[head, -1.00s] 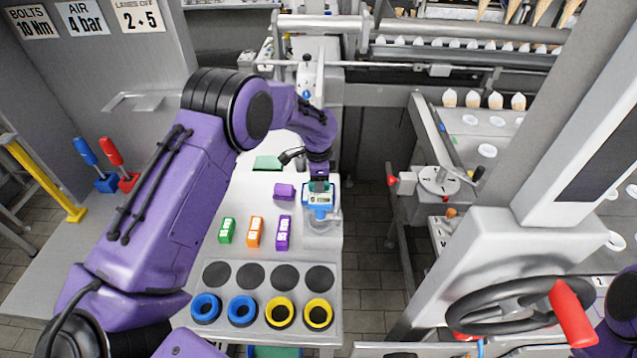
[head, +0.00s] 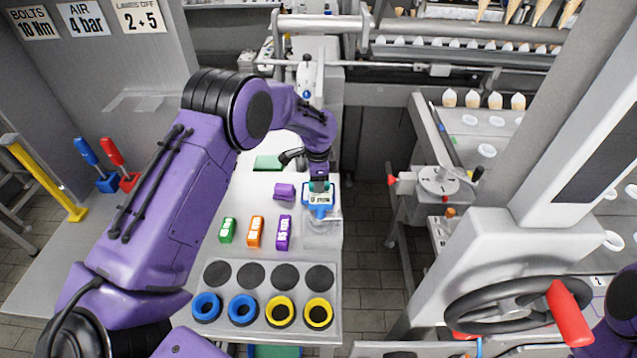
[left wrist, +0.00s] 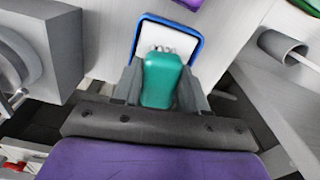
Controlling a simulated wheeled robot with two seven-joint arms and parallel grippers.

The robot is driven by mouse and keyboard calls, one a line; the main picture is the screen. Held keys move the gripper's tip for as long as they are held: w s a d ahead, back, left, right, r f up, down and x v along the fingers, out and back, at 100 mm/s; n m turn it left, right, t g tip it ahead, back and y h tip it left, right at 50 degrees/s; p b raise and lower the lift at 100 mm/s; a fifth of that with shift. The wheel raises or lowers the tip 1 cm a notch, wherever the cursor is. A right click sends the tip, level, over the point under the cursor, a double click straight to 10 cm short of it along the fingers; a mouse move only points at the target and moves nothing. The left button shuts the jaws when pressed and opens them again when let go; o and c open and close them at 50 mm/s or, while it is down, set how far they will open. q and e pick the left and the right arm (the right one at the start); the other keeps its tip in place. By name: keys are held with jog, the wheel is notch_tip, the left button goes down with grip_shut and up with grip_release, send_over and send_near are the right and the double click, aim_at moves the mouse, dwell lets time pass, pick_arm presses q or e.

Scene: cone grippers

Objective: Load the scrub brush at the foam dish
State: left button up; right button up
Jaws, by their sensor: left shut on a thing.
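Small whitish bits, perhaps bristles, show at the block's far end. The blue-rimmed dish also shows in the left wrist view (left wrist: 197,44), just beyond and beneath the block. I cannot tell whether the brush touches the dish. My right gripper is out of view.
A purple piece (head: 284,192) lies nearby. A rack (head: 262,328) holds blue and yellow rings in front. The bench's right edge is close, with open floor beyond.

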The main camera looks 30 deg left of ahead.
pick_arm(q)
jog(key=shift+r+p, duration=2.15)
jog(key=shift+r, duration=1.35)
